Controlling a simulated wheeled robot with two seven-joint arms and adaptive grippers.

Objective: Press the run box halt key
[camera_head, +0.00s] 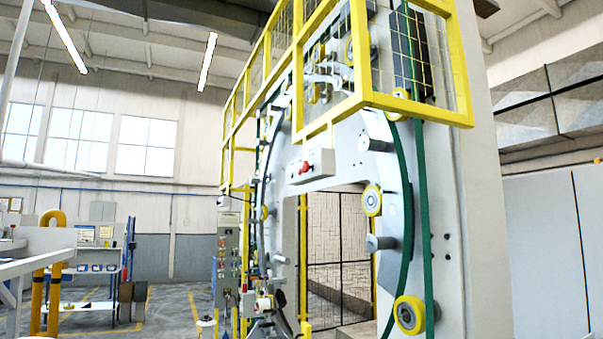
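A light grey box (311,171) with a red round button (305,167) is mounted on the inner edge of the big grey wrapping ring, below the yellow guard. A smaller pale box (247,304) with a small red spot on top is lower down, beside the ring's left foot. A tall grey control cabinet (228,262) with several small controls stands behind it. No label is readable, so I cannot tell which of these is the run box. Neither gripper shows clearly in this view, and nothing is seen touching the red button.
The wrapping machine (480,200) fills the right side, with a yellow mesh guard (418,60), green belt (424,200) and yellow rollers (409,315). A yellow tubular barrier (46,275) and shelves (97,255) stand at left. Open floor (170,310) lies between.

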